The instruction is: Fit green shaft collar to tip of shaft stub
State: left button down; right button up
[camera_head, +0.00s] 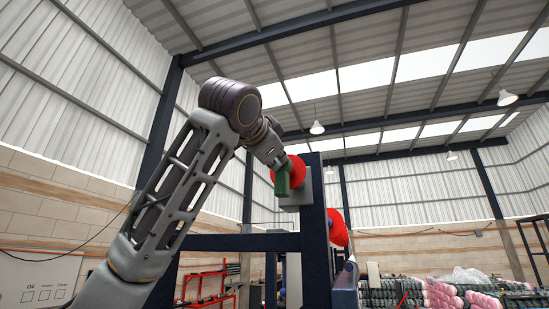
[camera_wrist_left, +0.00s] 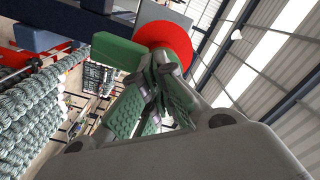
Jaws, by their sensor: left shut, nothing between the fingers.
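The green shaft collar (camera_head: 283,181) shows as a green, block-like piece in front of a red disc (camera_head: 297,168) near the top of a dark post. In the left wrist view the collar (camera_wrist_left: 116,51) lies against the red disc (camera_wrist_left: 168,38), just beyond my fingertips. The shaft stub cannot be made out, so I cannot tell whether the collar is around it. My left gripper (camera_head: 275,157) is just above and left of the collar in the head view. Its fingers (camera_wrist_left: 158,72) are closed together with nothing between them. My right gripper is not in view.
The dark post (camera_head: 315,220) and a dark crossbeam (camera_head: 240,242) stand close to my left arm. A second red part (camera_head: 337,228) sits right of the post. Red shelving (camera_head: 205,285) and stacked pink and green rolls (camera_head: 445,293) are farther back. The air above the post is open.

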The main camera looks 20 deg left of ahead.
pick_arm(q)
jog(key=shift+s+f+b, duration=0.1)
jog(key=shift+f+b, duration=0.1)
jog(key=shift+b, duration=0.1)
jog(key=shift+s, duration=0.15)
jog(key=shift+s+r, duration=0.1)
jog(key=shift+s, duration=0.8)
jog(key=shift+w, duration=0.15)
jog(key=s, duration=1.2)
jog(key=shift+a, duration=0.25)
